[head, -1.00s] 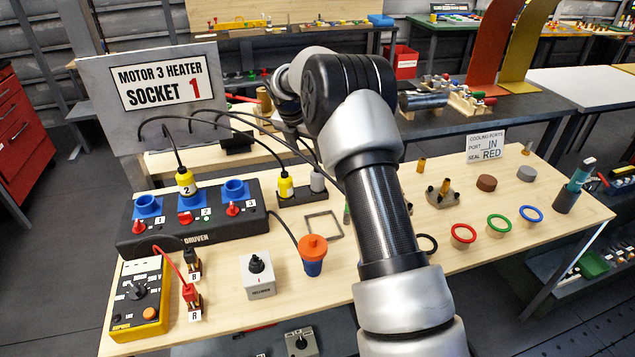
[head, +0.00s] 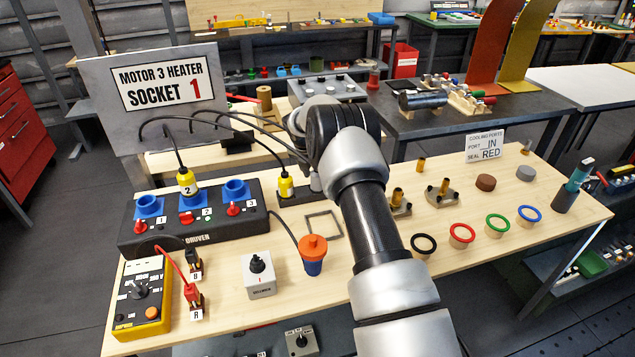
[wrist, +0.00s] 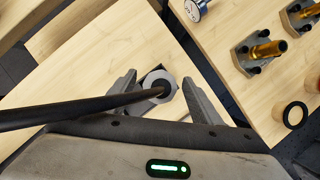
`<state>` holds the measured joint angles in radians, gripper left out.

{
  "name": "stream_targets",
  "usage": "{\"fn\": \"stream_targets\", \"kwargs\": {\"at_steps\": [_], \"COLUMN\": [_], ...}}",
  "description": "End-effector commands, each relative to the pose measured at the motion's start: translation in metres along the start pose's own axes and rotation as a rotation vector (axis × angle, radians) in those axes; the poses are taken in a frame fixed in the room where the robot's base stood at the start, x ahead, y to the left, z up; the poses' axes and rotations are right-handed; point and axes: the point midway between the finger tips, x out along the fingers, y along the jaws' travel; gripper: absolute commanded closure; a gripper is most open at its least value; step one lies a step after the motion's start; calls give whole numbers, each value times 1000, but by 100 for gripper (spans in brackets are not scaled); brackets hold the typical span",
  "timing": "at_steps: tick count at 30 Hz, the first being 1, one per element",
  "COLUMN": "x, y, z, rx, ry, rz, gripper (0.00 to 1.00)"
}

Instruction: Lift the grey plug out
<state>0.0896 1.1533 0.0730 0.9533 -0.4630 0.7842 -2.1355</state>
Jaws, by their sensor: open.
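The grey plug (wrist: 152,78) shows from above in the wrist view as a round grey collar with a dark centre, on a dark base. A thick black cable (wrist: 60,113) runs from it to the left, across the view. My gripper (wrist: 160,86) is open, with one finger on each side of the plug; I cannot tell whether either finger touches it. In the head view my arm hides the gripper and most of the plug. The yellow plug (head: 285,186) stands in the dark rack (head: 292,200) just left of it.
Yellow plug 2 (head: 186,182) stands in the driven box (head: 150,232). An orange-topped blue plug (head: 313,254) and a square frame (head: 324,224) lie nearby. Brass fittings (head: 444,190) and coloured rings (head: 462,235) are to the right. The socket 1 sign panel (head: 100,90) stands behind.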

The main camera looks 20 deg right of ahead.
Motion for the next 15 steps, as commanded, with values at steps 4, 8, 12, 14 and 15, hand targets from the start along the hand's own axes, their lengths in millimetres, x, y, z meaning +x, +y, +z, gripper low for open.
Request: {"fn": "stream_targets", "kwargs": {"at_steps": [4,8,12,14,15], "x": [0,0,0,-1,-1], "y": [0,0,0,0,0], "z": [0,0,0,0,0], "rx": [0,0,0,0,0], "ry": [0,0,0,-1,-1], "rz": [0,0,0,0,0], "gripper": [41,60,83,89,89]}}
